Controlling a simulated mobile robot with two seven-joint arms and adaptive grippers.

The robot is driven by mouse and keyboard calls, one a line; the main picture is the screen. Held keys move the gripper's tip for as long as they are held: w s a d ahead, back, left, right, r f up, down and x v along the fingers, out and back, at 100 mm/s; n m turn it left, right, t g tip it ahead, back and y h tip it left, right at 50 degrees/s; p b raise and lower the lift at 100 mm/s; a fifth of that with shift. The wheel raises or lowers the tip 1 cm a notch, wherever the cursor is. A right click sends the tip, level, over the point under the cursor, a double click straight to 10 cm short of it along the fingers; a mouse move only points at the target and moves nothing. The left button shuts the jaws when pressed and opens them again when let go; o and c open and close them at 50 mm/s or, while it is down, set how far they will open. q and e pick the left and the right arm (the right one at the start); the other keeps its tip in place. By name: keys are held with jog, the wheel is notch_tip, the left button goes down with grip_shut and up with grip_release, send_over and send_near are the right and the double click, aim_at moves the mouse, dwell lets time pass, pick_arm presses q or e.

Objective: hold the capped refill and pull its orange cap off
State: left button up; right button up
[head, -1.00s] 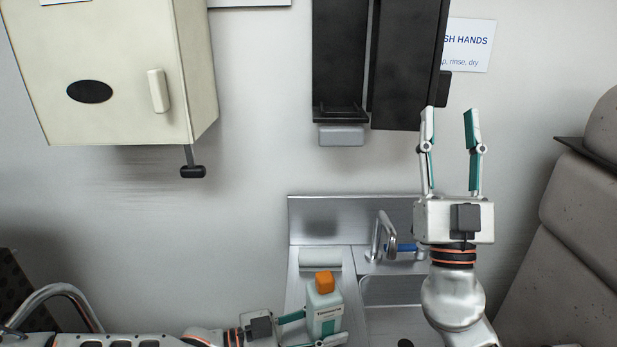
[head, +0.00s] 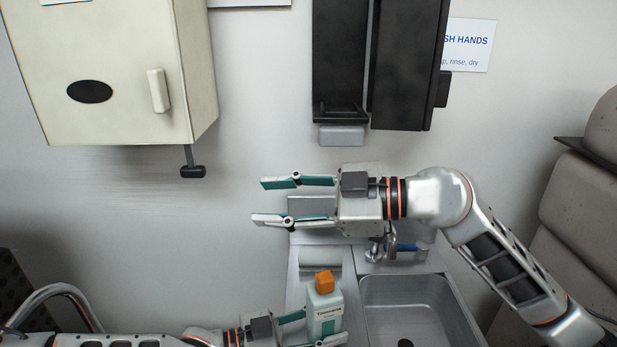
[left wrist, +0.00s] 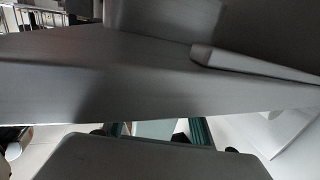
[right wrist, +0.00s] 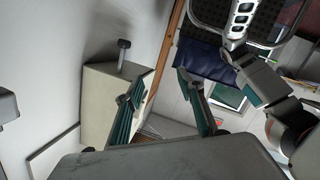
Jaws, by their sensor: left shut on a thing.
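The capped refill (head: 325,309) is a white and teal bottle with a printed label. It stands upright in the head view, over the metal counter left of the basin. Its orange cap (head: 325,281) sits on top. My left gripper (head: 324,327) is shut on the refill's body from the left, below the cap. In the left wrist view a pale part of the refill (left wrist: 155,128) shows between the fingers; the cap is not visible there. My right gripper (head: 265,201) is open and empty, above and left of the cap, its fingers pointing left. It also shows open in the right wrist view (right wrist: 166,72).
A steel sink basin (head: 412,292) lies right of the refill, with a tap (head: 389,240) behind, partly hidden by my right gripper. A cream cabinet (head: 120,85) and black dispensers (head: 341,60) hang on the wall. A grey padded shape (head: 585,200) stands at the right.

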pick_arm(q)
jog(key=shift+r, duration=0.1)
pick_arm(e)
jog(key=d+f+m+g+h, duration=0.1)
jog(key=d+f+g+h, duration=0.1)
jog(key=d+f+h, duration=0.25)
jog(key=m+g+h, duration=0.2)
jog(key=h, duration=0.3)
send_near(327, 275)
jog(key=x, duration=0.4)
jog(key=shift+y, duration=0.25)
jog(key=shift+x, duration=3.3)
jog(key=shift+d, duration=0.15)
pick_arm(q)
jog(key=shift+s, duration=0.1)
pick_arm(e)
jog(key=shift+f, duration=0.2)
jog(key=c, duration=0.4)
jog(key=shift+c, duration=1.2)
jog(key=shift+d+f, duration=0.1)
jog(key=shift+c, duration=1.4)
pick_arm(q)
jog(key=shift+d, duration=0.1)
